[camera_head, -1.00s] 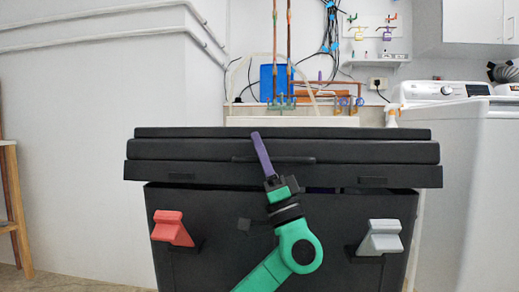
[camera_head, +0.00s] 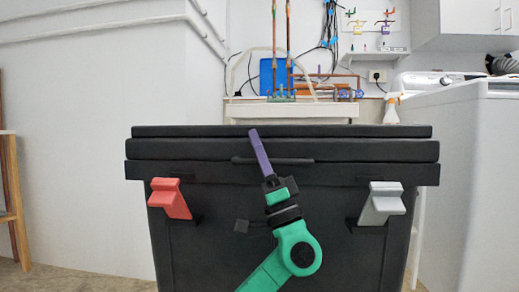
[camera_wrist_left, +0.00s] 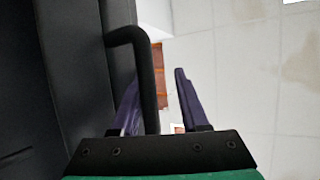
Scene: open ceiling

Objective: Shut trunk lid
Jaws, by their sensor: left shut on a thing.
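The black trunk (camera_head: 290,245) stands in front of me in the head view. Its thick lid (camera_head: 380,150) lies level on top, with no clear gap along the front edge. A thin black handle bar (camera_head: 300,161) runs along the lid's front. My left gripper (camera_head: 257,146) reaches up to this handle with its purple fingers. A red latch (camera_head: 170,197) and a grey latch (camera_head: 382,203) stick out from the trunk's front. My right gripper is not in view.
A white washing machine (camera_head: 470,180) stands close on the right. A wooden stool (camera_head: 12,205) is at the left edge. Behind the trunk are a white counter (camera_head: 290,112) with pipes and a spray bottle (camera_head: 391,108).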

